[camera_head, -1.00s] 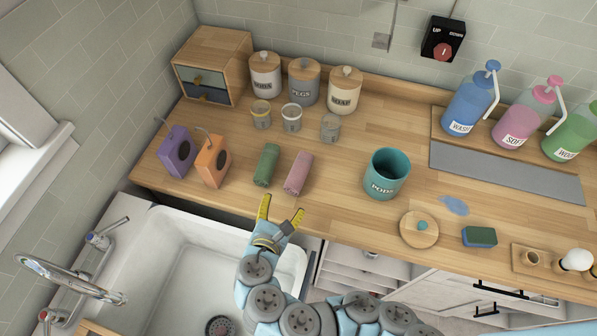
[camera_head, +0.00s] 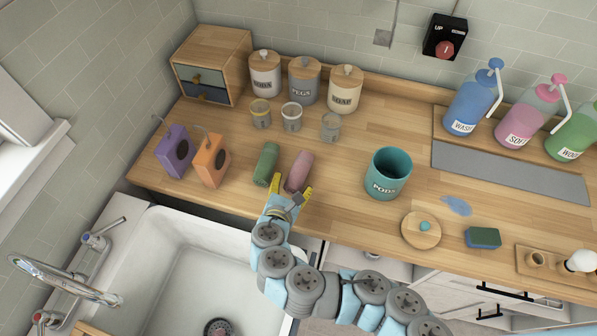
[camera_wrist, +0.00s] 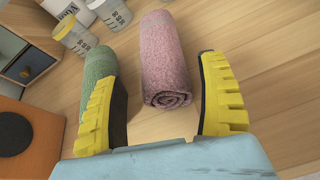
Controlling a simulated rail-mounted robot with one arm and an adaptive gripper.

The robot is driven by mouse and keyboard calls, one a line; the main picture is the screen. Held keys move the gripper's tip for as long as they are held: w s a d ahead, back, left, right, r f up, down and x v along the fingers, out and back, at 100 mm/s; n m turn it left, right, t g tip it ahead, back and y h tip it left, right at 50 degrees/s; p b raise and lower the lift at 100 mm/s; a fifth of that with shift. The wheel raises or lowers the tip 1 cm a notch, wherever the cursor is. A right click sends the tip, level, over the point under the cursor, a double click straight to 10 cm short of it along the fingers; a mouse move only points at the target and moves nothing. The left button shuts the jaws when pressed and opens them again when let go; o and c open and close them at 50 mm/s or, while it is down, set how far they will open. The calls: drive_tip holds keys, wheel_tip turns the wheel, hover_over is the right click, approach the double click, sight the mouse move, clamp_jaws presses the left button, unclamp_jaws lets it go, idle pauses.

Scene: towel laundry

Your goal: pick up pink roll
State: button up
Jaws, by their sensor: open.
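The pink roll (camera_head: 299,170) lies on the wooden counter, just right of the green roll (camera_head: 265,163). My gripper (camera_head: 291,187) is open at the near end of the pink roll. In the wrist view the pink roll (camera_wrist: 166,60) shows its spiral end toward me, between the two yellow fingers of my gripper (camera_wrist: 160,105) and mostly beyond their tips. Neither finger appears to touch it. The left finger overlaps the green roll (camera_wrist: 100,64) in that view and hides part of it.
Glass jars (camera_head: 291,117) stand behind the rolls. An orange box (camera_head: 211,160) and a purple box (camera_head: 173,151) stand to the left. A teal pot (camera_head: 387,174) is to the right, with clear counter between. The sink (camera_head: 187,255) lies in front.

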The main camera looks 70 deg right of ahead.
sight(298, 173)
drive_tip(key=shift+x, duration=2.9)
drive_tip(key=c, duration=0.9)
drive_tip(key=shift+c, duration=0.2)
drive_tip(key=shift+r, duration=0.2)
